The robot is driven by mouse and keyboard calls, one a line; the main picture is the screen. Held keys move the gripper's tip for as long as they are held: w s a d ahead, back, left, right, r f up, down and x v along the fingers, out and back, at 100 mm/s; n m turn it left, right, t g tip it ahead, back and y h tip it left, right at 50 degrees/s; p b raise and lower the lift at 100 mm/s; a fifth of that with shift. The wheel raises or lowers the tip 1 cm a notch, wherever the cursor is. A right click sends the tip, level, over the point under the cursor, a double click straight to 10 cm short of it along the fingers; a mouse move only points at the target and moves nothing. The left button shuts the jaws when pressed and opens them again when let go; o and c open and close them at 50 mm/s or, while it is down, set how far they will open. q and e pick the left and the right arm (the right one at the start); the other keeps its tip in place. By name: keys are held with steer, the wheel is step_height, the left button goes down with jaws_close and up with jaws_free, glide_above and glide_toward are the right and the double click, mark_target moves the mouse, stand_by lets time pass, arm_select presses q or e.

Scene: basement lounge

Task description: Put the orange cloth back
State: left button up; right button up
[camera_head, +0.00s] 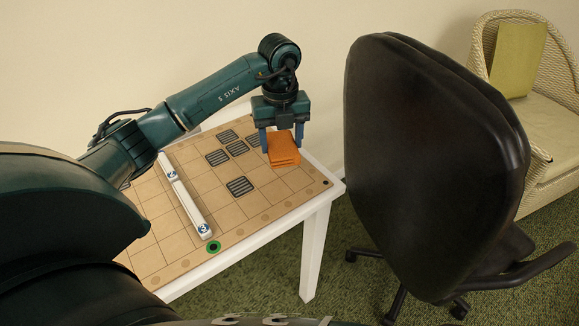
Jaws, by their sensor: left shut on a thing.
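The orange cloth (284,150) is a folded, flat-stacked piece near the right end of the white table, over the brown gridded board (215,192). My left gripper (279,142) points down at the cloth, with its blue fingers on either side, and is shut on it. I cannot tell whether the cloth rests on the board or is held just above it. My right gripper is not in view.
Several dark striped squares (240,186) lie on the board. A black office chair (430,165) stands close to the table's right side. A wicker armchair (545,120) is farther right.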

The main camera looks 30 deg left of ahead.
mark_target(282, 172)
arm_select(q)
step_height(282, 172, down, 2)
steer(key=shift+f, duration=2.15)
steer(key=shift+f, duration=0.1)
steer(key=o, duration=1)
steer(key=shift+c, duration=0.2)
